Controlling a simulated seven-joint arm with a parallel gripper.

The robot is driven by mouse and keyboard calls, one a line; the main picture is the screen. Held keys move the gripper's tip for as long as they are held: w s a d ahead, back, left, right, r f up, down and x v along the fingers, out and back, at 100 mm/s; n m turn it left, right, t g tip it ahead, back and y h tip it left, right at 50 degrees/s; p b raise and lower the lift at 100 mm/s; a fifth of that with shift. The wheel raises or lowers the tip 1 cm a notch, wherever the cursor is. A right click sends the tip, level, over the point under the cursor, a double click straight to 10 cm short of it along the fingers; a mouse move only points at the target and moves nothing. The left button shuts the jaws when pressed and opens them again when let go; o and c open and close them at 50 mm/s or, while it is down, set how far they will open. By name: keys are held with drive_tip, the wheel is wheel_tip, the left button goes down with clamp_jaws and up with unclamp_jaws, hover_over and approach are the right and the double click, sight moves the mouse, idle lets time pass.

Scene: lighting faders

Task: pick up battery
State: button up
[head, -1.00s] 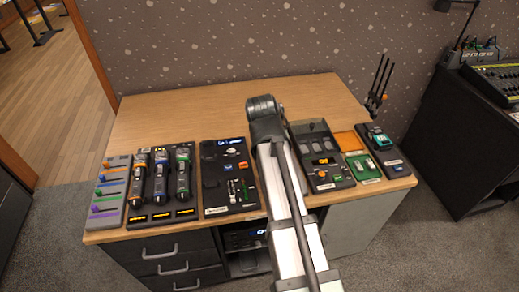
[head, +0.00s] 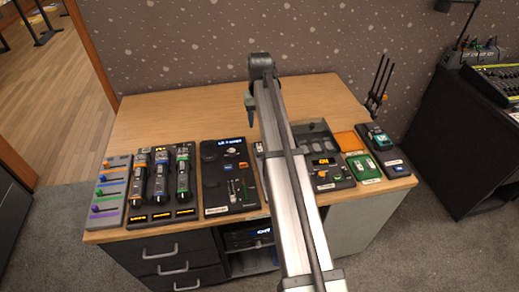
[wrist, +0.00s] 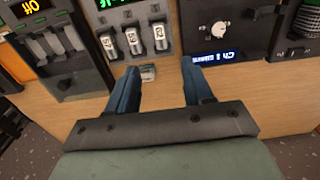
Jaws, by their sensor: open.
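Three pale, labelled blocks that look like batteries (wrist: 133,41) stand side by side in a dark charger-like unit (wrist: 161,12) with green displays, at the top of the wrist view. I cannot tell which one is meant. My arm hides most of this unit in the head view. My gripper (wrist: 160,68) is open and empty, its two blue fingers spread above the desk, just short of the unit. A small pale object (wrist: 148,72) lies between the fingertips in the picture, and I cannot tell what it is. In the head view my gripper (head: 249,104) is over the back of the desk.
A black panel with a blue display (head: 229,175), three torch-like devices (head: 160,180) and a fader panel (head: 115,190) stand left of my arm. A unit with an orange display (head: 322,160) and a green tray (head: 363,166) stand right. The back of the wooden desk (head: 180,110) is clear.

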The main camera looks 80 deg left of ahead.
sight(259, 147)
wheel_tip(259, 147, down, 12)
drive_tip(key=shift+d+f, duration=0.1)
drive_tip(key=shift+f, duration=0.05)
clamp_jaws()
idle(0.9)
